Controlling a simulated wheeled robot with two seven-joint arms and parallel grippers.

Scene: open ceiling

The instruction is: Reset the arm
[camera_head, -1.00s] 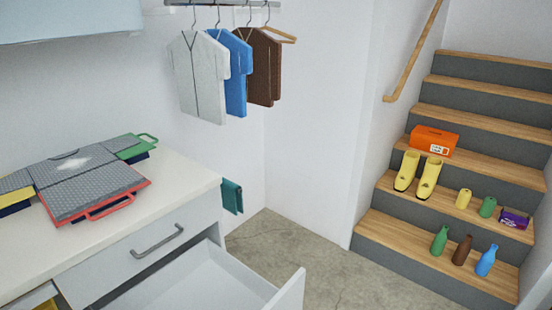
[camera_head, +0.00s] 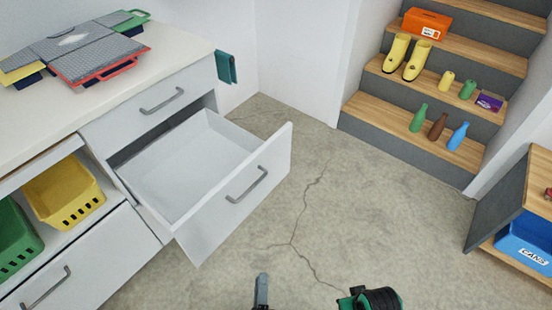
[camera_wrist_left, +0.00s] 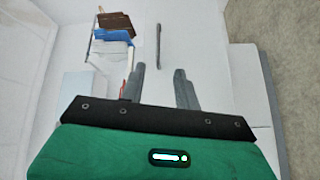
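My left gripper (camera_wrist_left: 159,70) shows in the left wrist view with two grey fingers standing apart and nothing between them. Its green body and black band fill the bottom of that view. In the head view, a grey finger-like part (camera_head: 262,290) pokes up at the bottom edge, over the floor in front of the open drawer. A green and black part of my own arm (camera_head: 372,298) shows to its right, cut off by the edge. I see no right gripper fingers.
An empty drawer (camera_head: 180,175) stands open under the white counter (camera_head: 170,48). A yellow basket (camera_head: 65,195) and a green basket (camera_head: 15,240) sit left of it. Stairs (camera_head: 400,142) with boots and bottles are at the back right. A wooden cabinet (camera_head: 500,200) stands right. The middle floor is clear.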

